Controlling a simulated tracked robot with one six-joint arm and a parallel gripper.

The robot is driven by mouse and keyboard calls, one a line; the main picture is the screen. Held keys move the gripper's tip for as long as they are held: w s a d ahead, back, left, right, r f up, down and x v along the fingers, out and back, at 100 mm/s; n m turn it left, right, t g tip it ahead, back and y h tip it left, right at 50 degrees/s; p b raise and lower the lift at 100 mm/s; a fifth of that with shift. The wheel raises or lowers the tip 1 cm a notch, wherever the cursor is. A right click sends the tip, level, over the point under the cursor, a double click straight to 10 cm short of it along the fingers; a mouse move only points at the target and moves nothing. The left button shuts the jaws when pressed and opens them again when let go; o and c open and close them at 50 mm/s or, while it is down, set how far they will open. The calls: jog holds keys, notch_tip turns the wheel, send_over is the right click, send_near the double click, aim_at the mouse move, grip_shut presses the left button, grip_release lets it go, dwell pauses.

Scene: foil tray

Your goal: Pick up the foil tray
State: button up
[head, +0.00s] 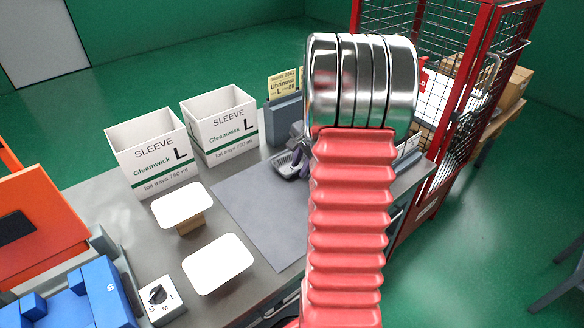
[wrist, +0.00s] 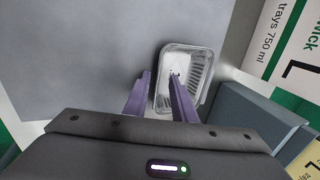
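The foil tray (wrist: 198,72) is a small silvery rectangular tray with ribbed walls, lying open side up on the grey mat in the wrist view. In the head view the tray (head: 285,169) shows small beside my arm, partly hidden. My gripper (wrist: 160,76) is open, its two purple fingers apart. One finger appears over the tray's inside and the other just outside its left wall, so that wall lies between them. I cannot tell whether either finger touches it. In the head view my gripper (head: 297,155) is mostly hidden behind my arm.
Two white sleeve boxes marked L (head: 150,158) (head: 222,130) stand left of the grey mat (head: 255,215). A grey-blue holder (head: 283,118) with a yellow card is close by the tray. A red cage (head: 470,90) stands right.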

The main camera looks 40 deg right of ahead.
jog(key=shift+x, duration=0.9)
jog(key=shift+c, duration=0.3)
grip_shut()
